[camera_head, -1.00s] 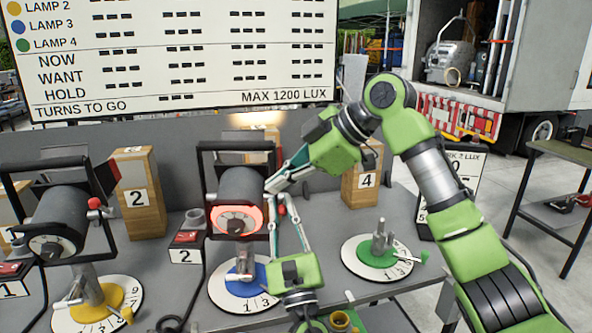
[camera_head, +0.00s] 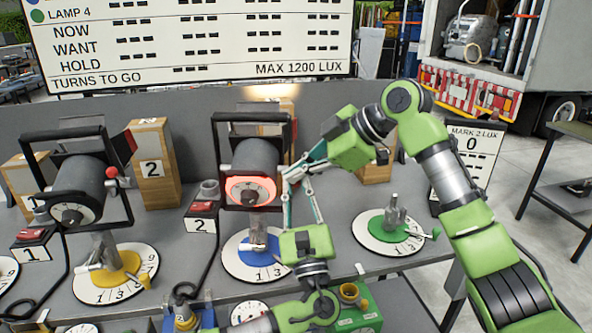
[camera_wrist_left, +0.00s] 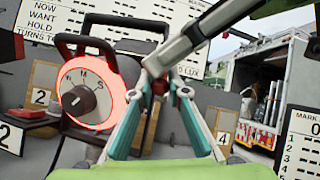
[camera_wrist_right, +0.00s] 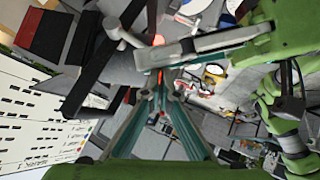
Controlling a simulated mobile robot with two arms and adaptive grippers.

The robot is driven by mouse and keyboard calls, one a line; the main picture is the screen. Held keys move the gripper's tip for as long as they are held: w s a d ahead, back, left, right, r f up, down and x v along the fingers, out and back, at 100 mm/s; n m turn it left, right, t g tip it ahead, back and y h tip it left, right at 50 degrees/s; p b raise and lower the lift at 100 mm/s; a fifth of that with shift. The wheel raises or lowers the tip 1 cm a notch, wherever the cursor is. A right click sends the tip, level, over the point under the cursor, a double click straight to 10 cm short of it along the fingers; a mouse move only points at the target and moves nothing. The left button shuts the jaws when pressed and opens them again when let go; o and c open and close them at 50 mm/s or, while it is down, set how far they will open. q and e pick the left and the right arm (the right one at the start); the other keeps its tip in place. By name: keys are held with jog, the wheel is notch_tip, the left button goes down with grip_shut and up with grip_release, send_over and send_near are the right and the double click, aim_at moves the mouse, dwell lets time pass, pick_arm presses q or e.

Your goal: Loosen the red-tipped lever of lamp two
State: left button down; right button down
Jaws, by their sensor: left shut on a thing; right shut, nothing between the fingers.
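The middle lamp (camera_head: 254,160) stands on a white dial with a blue centre (camera_head: 240,262); its front knob ring glows red. My left gripper (camera_head: 298,176) reaches up from below at this lamp's right side. In the left wrist view its fingers (camera_wrist_left: 163,88) are shut around a small red tip (camera_wrist_left: 160,86), mostly hidden by the fingers. My right gripper (camera_head: 287,178) comes in from the right beside the left fingertips. In the right wrist view its fingers (camera_wrist_right: 158,82) are shut with nothing between them. The lever's shaft is hidden.
Another lamp (camera_head: 75,190), with a red ball, stands on a yellow-centred dial at left. A green-centred dial (camera_head: 380,238) is at right. Switch box 2 (camera_head: 201,223) and wooden block 2 (camera_head: 155,165) stand between the lamps. A cable runs along the table's front.

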pick_arm(q)
jog(key=shift+r, duration=0.1)
pick_arm(e)
jog(key=shift+d+f, duration=0.25)
jog(key=shift+f, duration=0.35)
pick_arm(q)
jog(key=c, duration=2)
grip_release()
jog(key=shift+c, duration=0.2)
jog(key=shift+o, duration=0.6)
jog(key=shift+w, duration=0.1)
pick_arm(e)
jog(key=shift+w, duration=0.2)
pick_arm(q)
jog(key=shift+d, duration=0.1)
